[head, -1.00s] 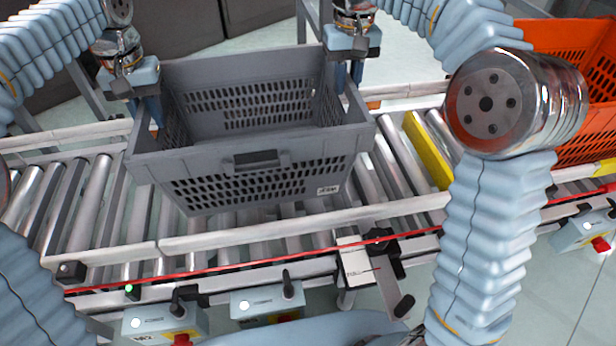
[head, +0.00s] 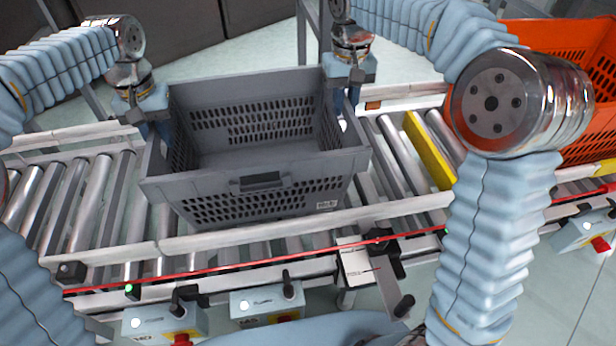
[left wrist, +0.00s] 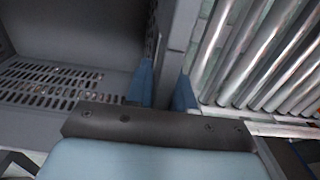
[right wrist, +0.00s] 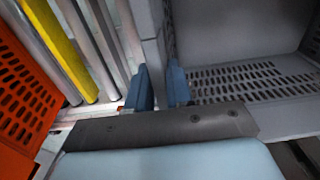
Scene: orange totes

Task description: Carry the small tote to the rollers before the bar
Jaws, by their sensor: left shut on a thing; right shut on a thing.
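The small grey tote (head: 262,180) is upright, over the rollers (head: 95,205) of the conveyor, left of the yellow bar (head: 429,150). It is empty inside. I cannot tell whether its base touches the rollers. My left gripper (head: 158,130) is shut on the tote's left side wall. In the left wrist view, the wall (left wrist: 172,60) runs between the blue fingers (left wrist: 163,90). My right gripper (head: 346,102) is shut on the right side wall. In the right wrist view, that wall (right wrist: 153,45) is between the fingers (right wrist: 158,88).
An orange tote (head: 590,125) stands on the conveyor beyond the yellow bar. Bare rollers (head: 397,150) lie between the grey tote and the bar. White side rails (head: 300,227) edge the conveyor. Control boxes (head: 265,303) and a black-handled bracket (head: 375,265) are at the front.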

